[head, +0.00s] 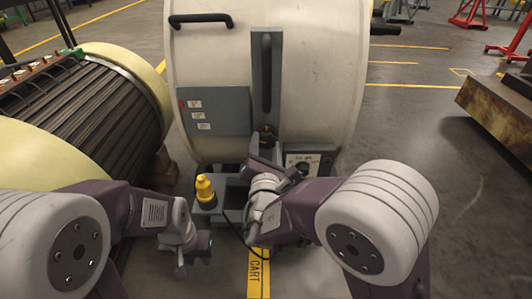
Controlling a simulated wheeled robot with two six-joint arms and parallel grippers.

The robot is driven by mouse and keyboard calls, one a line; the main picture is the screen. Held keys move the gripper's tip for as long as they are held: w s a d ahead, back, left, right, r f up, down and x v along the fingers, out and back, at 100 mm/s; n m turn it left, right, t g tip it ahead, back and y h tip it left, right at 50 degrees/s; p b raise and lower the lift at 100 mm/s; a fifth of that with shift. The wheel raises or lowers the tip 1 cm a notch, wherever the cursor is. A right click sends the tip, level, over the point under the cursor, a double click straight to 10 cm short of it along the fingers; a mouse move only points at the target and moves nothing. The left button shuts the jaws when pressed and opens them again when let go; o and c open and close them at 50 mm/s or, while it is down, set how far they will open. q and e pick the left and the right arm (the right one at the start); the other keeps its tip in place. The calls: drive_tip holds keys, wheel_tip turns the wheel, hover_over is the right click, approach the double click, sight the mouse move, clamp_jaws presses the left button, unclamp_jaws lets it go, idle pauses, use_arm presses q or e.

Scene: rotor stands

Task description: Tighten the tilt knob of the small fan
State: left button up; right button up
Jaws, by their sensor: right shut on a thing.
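The fan (320,70) is a large off-white drum standing upright in the middle of the head view. A dark grey upright bracket (267,75) runs down its front. A small dark knob (265,136) sits at the lower end of this bracket, mostly hidden. My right gripper (262,147) reaches up to it from below and is shut on it; the fingers are small and partly hidden. My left gripper (193,258) hangs low at the left, apart from the fan, with no object visible in it. Its finger gap is unclear.
A grey labelled panel (214,111) and a black handle (201,19) are on the drum. A yellow bottle-like object (205,188) stands on a grey tray at the base. A control box (310,163) is right of it. A ribbed rotor (75,110) stands left.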

drive_tip(key=shift+f+m+b, duration=0.1)
drive_tip(key=shift+m+b, duration=0.3)
drive_tip(key=shift+m, duration=0.6)
drive_tip(key=m, duration=0.2)
drive_tip(key=shift+m, duration=0.3)
drive_tip(key=m, duration=0.4)
drive_tip(key=shift+a+r+m, duration=0.1)
drive_tip(key=shift+r+m, duration=0.1)
drive_tip(key=shift+m, duration=0.1)
drive_tip(key=shift+r+m, duration=0.1)
drive_tip(key=shift+m, duration=2.2)
drive_tip(key=o, duration=1.4)
drive_tip(key=shift+c, duration=0.2)
drive_tip(key=shift+s, duration=0.1)
